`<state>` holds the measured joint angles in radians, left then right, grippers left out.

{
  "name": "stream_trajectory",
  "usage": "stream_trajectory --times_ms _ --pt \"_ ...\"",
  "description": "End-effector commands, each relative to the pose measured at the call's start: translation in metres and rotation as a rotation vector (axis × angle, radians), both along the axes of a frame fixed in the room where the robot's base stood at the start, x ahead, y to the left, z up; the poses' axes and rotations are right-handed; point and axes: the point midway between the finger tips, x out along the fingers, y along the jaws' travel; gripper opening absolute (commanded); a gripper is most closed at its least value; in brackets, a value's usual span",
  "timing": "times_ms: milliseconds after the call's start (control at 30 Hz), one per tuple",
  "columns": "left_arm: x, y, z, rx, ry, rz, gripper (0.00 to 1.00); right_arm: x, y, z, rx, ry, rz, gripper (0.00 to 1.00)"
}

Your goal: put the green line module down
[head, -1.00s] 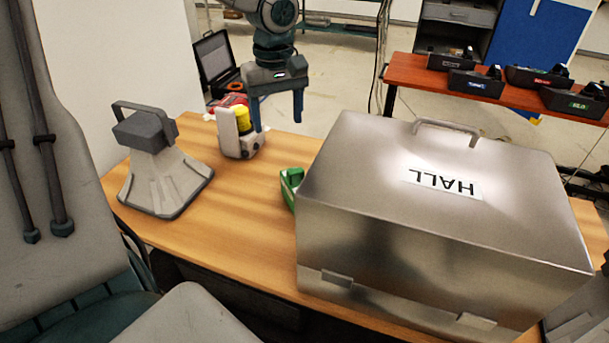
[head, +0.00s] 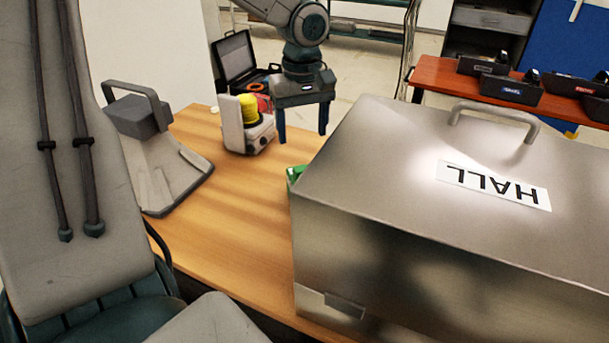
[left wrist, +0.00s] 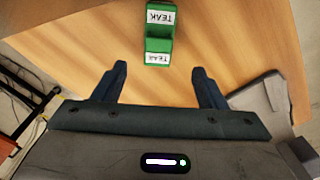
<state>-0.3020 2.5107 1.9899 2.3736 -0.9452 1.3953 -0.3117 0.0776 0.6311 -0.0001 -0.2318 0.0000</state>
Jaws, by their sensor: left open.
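The green line module (left wrist: 159,28) stands on the wooden table in the left wrist view, with white labels reading TEAK. In the head view only a small green part (head: 294,174) shows; the silver HALL box hides the rest. My left gripper (head: 303,135) is open and empty, on the far side of the module. In the left wrist view its fingers (left wrist: 159,72) are apart, with the module beyond them and clear of both. My right gripper is not in view.
The large silver box (head: 400,220) fills the table's right side. A white device with a yellow top (head: 234,130) and a grey handled stand (head: 155,175) are to the left. Bare wood (head: 235,220) lies between. A red table (head: 440,75) holds several dark modules behind.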

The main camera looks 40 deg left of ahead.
Motion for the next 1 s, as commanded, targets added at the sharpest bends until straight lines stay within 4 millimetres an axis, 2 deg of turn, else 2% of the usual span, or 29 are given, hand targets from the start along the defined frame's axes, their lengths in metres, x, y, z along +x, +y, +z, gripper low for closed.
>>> stream_trajectory --times_ms 233,400,567,900,1000 --pt "-0.001 0.000 -0.035 -0.001 0.005 -0.001 0.65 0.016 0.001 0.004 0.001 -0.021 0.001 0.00" --pt "0.000 0.000 -0.053 0.000 0.002 -0.001 0.65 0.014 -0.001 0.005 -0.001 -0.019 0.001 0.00" --pt "0.000 0.000 -0.062 0.000 0.002 0.000 0.65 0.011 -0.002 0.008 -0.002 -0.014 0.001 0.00" --pt "0.002 -0.001 -0.103 0.000 0.004 -0.001 0.65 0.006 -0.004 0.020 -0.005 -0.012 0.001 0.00" --pt "0.003 -0.001 -0.107 0.000 0.001 -0.001 0.65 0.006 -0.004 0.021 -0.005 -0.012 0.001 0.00"
